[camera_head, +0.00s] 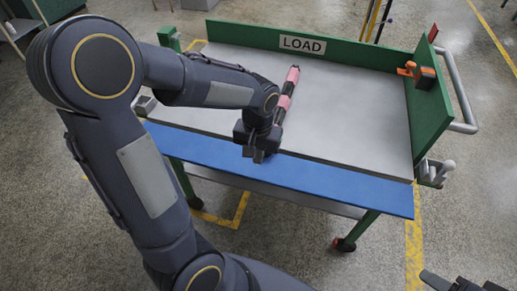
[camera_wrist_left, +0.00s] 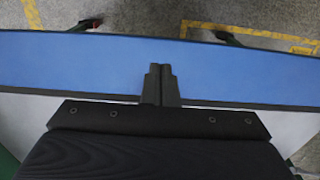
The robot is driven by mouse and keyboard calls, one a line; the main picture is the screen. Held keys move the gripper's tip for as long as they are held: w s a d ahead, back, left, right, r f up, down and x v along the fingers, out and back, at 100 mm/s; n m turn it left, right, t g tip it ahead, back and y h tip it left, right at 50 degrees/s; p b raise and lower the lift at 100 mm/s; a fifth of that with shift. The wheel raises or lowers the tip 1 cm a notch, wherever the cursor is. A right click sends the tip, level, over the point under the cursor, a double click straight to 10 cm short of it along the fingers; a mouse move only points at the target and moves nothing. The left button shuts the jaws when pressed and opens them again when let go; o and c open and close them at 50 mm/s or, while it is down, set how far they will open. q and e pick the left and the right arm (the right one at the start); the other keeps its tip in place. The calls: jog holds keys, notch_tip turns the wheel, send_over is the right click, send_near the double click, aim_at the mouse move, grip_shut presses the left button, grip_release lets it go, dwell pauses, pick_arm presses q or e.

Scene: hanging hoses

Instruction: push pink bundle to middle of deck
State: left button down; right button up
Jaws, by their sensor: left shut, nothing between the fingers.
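The pink bundle (camera_head: 286,90), a slim roll with dark bands, lies on the grey deck (camera_head: 345,105) of the cart, left of the deck's middle. It slants from the back towards the front edge, and its near end is partly hidden by my left gripper (camera_head: 257,154). My left gripper is shut and empty, pointing down over the front of the deck beside the blue strip (camera_head: 330,178). In the left wrist view its closed fingers (camera_wrist_left: 160,85) sit over the blue strip. I cannot tell whether it touches the bundle. The right gripper (camera_head: 460,285) shows only partly at the bottom right corner.
A green back wall with a LOAD sign (camera_head: 302,44) and a green right wall (camera_head: 424,115) border the deck. An orange and black item (camera_head: 425,78) sits at the right wall, by a grey handle (camera_head: 457,90). The deck's right half is clear.

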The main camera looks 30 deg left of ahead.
aim_at(261, 166)
pick_arm(q)
notch_tip(261, 166, down, 6)
jog(key=shift+f+b, duration=0.1)
jog(key=shift+b, duration=0.2)
jog(key=w, duration=0.3)
jog(key=shift+w+a+r+p, duration=0.1)
jog(key=shift+a+r+p, duration=0.1)
jog(key=shift+a+p, duration=0.2)
jog(key=shift+w, duration=0.35)
